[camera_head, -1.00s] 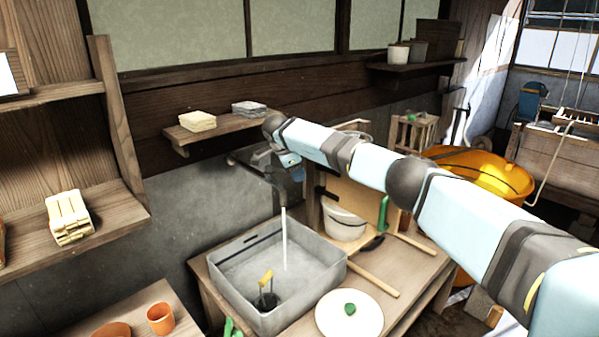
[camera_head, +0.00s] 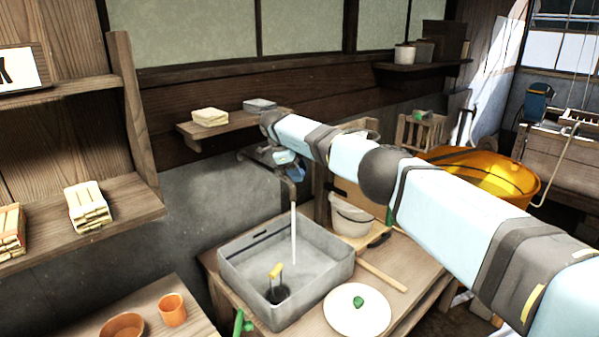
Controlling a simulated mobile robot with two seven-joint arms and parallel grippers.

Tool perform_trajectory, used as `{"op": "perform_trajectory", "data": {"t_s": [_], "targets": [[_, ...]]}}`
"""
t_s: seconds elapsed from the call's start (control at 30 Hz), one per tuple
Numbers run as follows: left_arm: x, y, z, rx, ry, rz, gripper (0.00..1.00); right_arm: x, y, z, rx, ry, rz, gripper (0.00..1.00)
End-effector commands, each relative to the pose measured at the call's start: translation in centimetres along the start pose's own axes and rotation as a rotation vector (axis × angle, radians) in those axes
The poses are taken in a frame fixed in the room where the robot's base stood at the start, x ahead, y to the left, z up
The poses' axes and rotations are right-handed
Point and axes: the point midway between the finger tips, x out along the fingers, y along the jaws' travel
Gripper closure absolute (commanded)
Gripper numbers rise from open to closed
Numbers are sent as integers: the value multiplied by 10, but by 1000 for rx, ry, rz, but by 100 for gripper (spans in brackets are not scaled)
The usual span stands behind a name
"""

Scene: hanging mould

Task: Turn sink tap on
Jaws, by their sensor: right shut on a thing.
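The sink tap (camera_head: 291,190) is a dark spout on the wall above the grey sink basin (camera_head: 238,284). A thin white stream of water (camera_head: 294,236) runs from the spout down into the basin. My right arm comes in from the right, and my right gripper (camera_head: 287,168) is at the top of the tap. It is shut on the tap, though its fingers are small and partly hidden by my arm, so the exact grip point is unclear. My left gripper is out of view.
A yellow-handled tool (camera_head: 275,271) stands in the basin. A white plate (camera_head: 342,319) with a green item and a white bucket (camera_head: 350,217) are right of it. Terracotta pots (camera_head: 172,310) stand at lower left. A small wall shelf (camera_head: 232,127) is above the tap.

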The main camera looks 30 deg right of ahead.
Motion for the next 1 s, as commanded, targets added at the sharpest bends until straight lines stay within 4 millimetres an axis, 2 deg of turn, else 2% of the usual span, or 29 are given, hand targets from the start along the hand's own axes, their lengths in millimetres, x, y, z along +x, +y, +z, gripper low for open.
{"op": "perform_trajectory", "data": {"t_s": [0.27, 0.3, 0.4, 0.77, 0.87, 1.0], "targets": [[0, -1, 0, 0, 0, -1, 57, 1, 3, 3, -5, 0, 3, 100], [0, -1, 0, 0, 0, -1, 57, 1, 3, 3, -5, 0, 3, 62], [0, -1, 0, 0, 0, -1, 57, 1, 3, 3, -5, 0, 3, 40], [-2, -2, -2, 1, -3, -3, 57, -6, 0, -1, -1, 0, 1, 40], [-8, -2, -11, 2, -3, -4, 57, -19, 0, -5, -1, -1, 0, 40], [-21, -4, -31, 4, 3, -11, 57, -48, 0, -12, 0, -1, 0, 40]]}}
